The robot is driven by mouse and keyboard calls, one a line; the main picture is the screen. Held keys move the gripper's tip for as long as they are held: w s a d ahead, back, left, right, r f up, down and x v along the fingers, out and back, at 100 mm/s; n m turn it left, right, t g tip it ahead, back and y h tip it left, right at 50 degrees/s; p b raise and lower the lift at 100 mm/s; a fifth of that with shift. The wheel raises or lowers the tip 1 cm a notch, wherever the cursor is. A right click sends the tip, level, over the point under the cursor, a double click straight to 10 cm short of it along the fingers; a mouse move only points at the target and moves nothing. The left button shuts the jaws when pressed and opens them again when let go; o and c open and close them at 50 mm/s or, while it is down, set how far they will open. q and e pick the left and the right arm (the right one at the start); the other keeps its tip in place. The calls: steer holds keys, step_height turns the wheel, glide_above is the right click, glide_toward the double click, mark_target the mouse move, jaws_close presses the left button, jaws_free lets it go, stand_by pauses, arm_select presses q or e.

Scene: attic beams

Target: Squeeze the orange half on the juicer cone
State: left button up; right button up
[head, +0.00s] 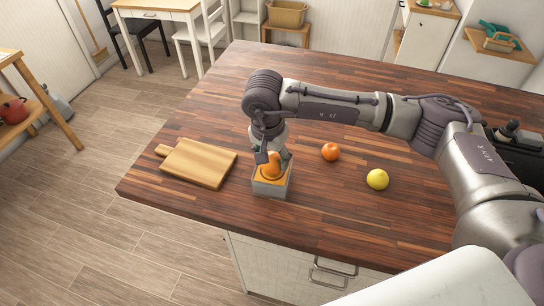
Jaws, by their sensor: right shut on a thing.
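A small juicer (271,188) with pale grey sides and an orange-coloured top stands on the wooden counter near its front edge. My right gripper (273,158) points down right over it and is shut on the orange half (273,168). The orange half sits low at the top of the juicer, where the cone would be. The cone itself cannot be made out behind the fruit and fingers. Whether the fruit presses on the cone or is just above it, I cannot tell. My left gripper is not in view.
A wooden cutting board (199,163) lies left of the juicer. A whole orange (330,151) and a yellow lemon (377,179) lie to the right, under my right arm. The back left of the counter (222,90) is clear. Its front edge is close to the juicer.

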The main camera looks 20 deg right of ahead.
steer(key=shift+f, duration=0.2)
steer(key=shift+f+n+b, duration=0.25)
steer(key=shift+n+b, duration=0.45)
steer(key=shift+b, duration=0.4)
steer(key=shift+s+n+b, duration=0.1)
steer(key=shift+n+b, duration=0.5)
steer(key=shift+b, duration=0.05)
steer(key=shift+r+n, duration=0.15)
steer(key=shift+n, duration=0.15)
